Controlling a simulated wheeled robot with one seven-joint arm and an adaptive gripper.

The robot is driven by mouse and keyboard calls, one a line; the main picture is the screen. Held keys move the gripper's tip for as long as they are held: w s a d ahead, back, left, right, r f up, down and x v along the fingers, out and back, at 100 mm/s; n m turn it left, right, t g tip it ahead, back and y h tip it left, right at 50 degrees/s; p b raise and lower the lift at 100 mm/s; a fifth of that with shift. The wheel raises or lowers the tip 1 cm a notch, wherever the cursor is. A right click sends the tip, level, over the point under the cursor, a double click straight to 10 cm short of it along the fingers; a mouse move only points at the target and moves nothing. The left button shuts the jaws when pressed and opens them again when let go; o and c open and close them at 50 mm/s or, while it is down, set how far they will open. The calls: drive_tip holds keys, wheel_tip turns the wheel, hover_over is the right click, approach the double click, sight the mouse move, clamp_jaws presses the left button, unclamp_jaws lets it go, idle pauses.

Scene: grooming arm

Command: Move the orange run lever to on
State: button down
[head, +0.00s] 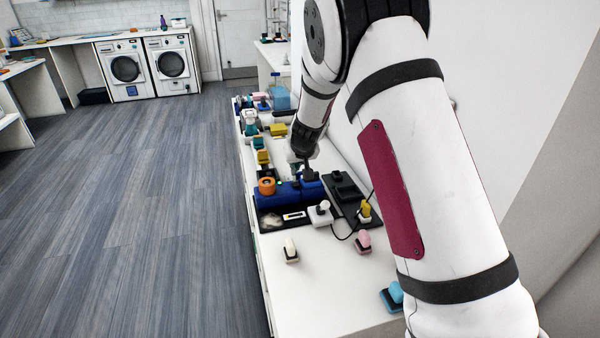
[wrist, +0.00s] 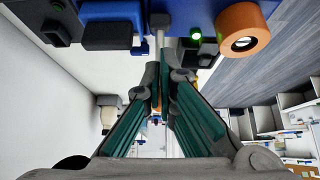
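A blue machine body (head: 285,193) lies on the long white bench, with an orange round knob (head: 266,186) at its left end. In the wrist view the blue body (wrist: 200,12) crosses the top, with the orange knob (wrist: 243,28) at right. A thin grey rod (wrist: 159,36) runs from the body toward my fingertips. My gripper (wrist: 164,80) has its fingertips close together at the rod's end; whether they press on it is unclear. A small orange patch (wrist: 157,104) shows between the fingers, perhaps part of the lever. In the head view my gripper (head: 303,167) is over the body, partly hidden.
A green light (wrist: 196,33) glows on the body. A black unit (head: 345,192) stands at right, with a white-knobbed block (head: 320,213) in front. Handled blocks in white (head: 290,250), pink (head: 364,243) and blue (head: 394,294) stand nearer on the bench. Open floor (head: 150,220) lies left.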

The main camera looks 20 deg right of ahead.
idle(0.5)
drive_tip(key=shift+s+f+b, duration=0.35)
drive_tip(key=shift+s+b, duration=0.1)
drive_tip(key=p+v, duration=0.4)
drive_tip(key=v, duration=0.3)
idle(0.7)
drive_tip(key=s+a+r+g+y+p, duration=0.1)
drive_tip(key=s+a+r+y+p, duration=0.15)
drive_tip(key=s+r, duration=1.65)
drive_tip(key=s+d+g+h, duration=0.1)
drive_tip(key=s, duration=1.2)
drive_tip(key=s+d+r+h+p, duration=0.1)
drive_tip(key=s+d, duration=0.1)
drive_tip(key=s, duration=1.2)
drive_tip(key=shift+s+r+g, duration=0.3)
drive_tip(key=shift+g, duration=0.1)
